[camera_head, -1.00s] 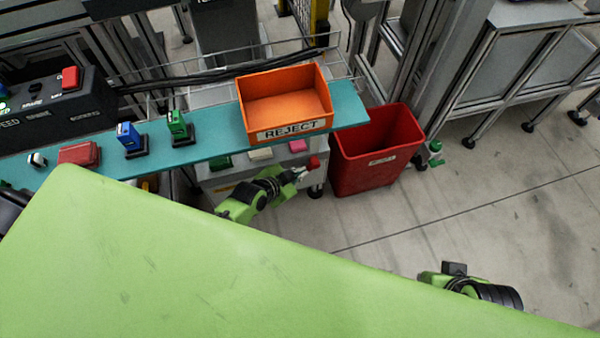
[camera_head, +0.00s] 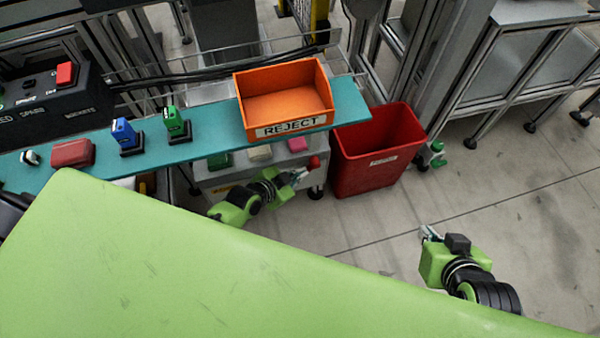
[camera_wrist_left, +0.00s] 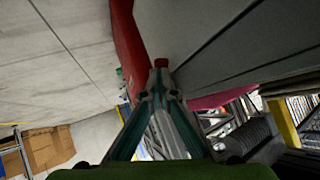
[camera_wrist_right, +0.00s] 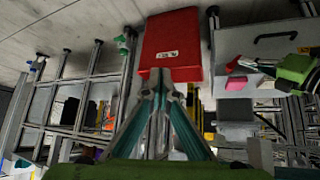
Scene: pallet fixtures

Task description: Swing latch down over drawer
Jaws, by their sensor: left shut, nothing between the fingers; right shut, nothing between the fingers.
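A grey cabinet (camera_head: 270,183) stands under the teal shelf. It also shows in the right wrist view (camera_wrist_right: 262,58), with a dark handle (camera_wrist_right: 277,37) on its face. A red knob (camera_head: 314,162), possibly the latch's end, sits at the cabinet's right side. My left gripper (camera_head: 300,174) is shut and empty, its tips close to the knob. In the left wrist view the knob (camera_wrist_left: 161,63) is just beyond the fingertips; contact cannot be told. My right gripper (camera_head: 428,233) is shut and empty over open floor, apart from the cabinet. The latch's arm is not clearly visible.
A red bin (camera_head: 368,173) stands right of the cabinet. An orange REJECT tray (camera_head: 287,128) sits on the teal shelf (camera_head: 212,139), with blue (camera_head: 124,134) and green (camera_head: 175,122) items beside it.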

